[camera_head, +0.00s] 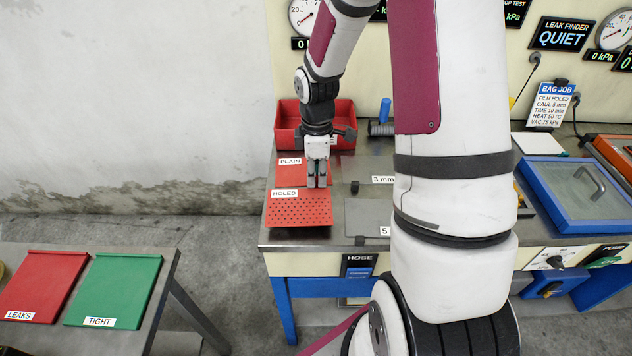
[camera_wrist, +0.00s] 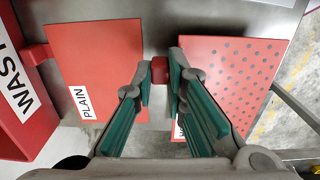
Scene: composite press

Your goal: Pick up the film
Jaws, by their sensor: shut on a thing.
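The holed film (camera_head: 300,209) is a red sheet with rows of small holes and a HOLED label, at the left front of the bench. In the wrist view it shows at right (camera_wrist: 228,75), its label mostly hidden by a finger. My gripper (camera_head: 317,184) points down at the film's back edge. In the wrist view its green-padded fingers (camera_wrist: 160,78) are shut on a small red tab at that edge. The plain film (camera_head: 290,174), unholed red with a PLAIN label, lies just behind; it also shows in the wrist view (camera_wrist: 95,65). I cannot tell if the holed film is raised.
A red waste bin (camera_head: 287,128) stands behind the plain film. Grey sheets (camera_head: 365,218) lie to the right. A blue-framed press (camera_head: 577,195) is farther right. A side table at lower left holds red LEAKS (camera_head: 47,285) and green TIGHT (camera_head: 113,290) plates.

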